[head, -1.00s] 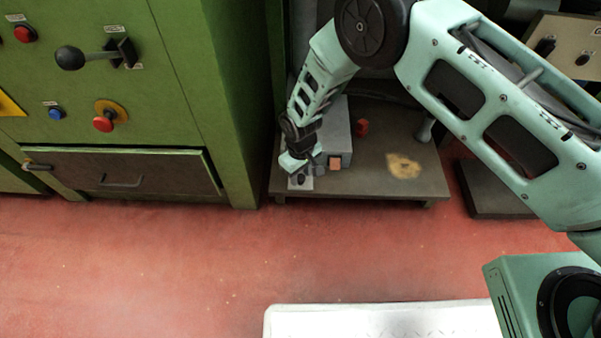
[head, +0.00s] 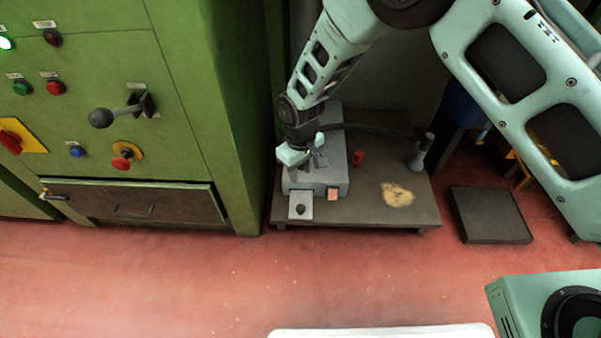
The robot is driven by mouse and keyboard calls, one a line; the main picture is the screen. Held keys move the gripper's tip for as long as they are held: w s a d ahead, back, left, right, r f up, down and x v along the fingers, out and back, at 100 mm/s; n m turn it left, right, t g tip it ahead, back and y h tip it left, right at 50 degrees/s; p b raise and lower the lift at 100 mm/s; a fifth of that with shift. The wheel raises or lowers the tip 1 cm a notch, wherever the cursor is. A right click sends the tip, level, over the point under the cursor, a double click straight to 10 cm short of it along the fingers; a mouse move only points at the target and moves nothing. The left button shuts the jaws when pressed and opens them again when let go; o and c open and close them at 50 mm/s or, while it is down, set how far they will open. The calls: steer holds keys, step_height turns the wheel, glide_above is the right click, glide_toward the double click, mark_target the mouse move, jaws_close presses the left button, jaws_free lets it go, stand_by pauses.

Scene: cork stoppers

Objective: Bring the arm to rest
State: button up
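My arm reaches down from the top of the head view, and my gripper (head: 302,160) hangs over the grey block (head: 330,174) on the low dark platform. The gripper points downward. Its fingers are small and partly merged with the grey behind them, so I cannot tell whether they are open or shut, or whether anything is between them. A light square plate (head: 299,206) with a dark round thing (head: 300,210) on it sits at the block's front, below the gripper and apart from it.
The low platform (head: 360,211) also bears an orange cube (head: 333,194), a red piece (head: 358,158) and a grey upright post (head: 421,152). A green cabinet (head: 190,60) with a lever (head: 118,112) stands close at left. A dark slab (head: 490,215) lies at right.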

stand_by(0.5)
steer(key=s+d+r, duration=0.1)
steer(key=s+r, duration=0.3)
steer(key=r, duration=0.2)
steer(key=s+d+r+y, duration=0.1)
steer(key=s+r, duration=0.2)
steer(key=r, duration=0.4)
steer(key=s+d+r, duration=0.2)
steer(key=s+r, duration=0.2)
steer(key=r, duration=0.2)
steer(key=s+d+r+m, duration=0.1)
steer(key=s+d+r, duration=0.4)
steer(key=s, duration=0.3)
steer(key=s+d+r, duration=0.4)
steer(key=s+d, duration=0.2)
steer(key=s, duration=0.2)
step_height(320, 180, up, 37)
steer(key=p, duration=3.7)
steer(key=shift+w+a, duration=0.3)
steer(key=shift+a, duration=0.05)
steer(key=shift+f, duration=0.1)
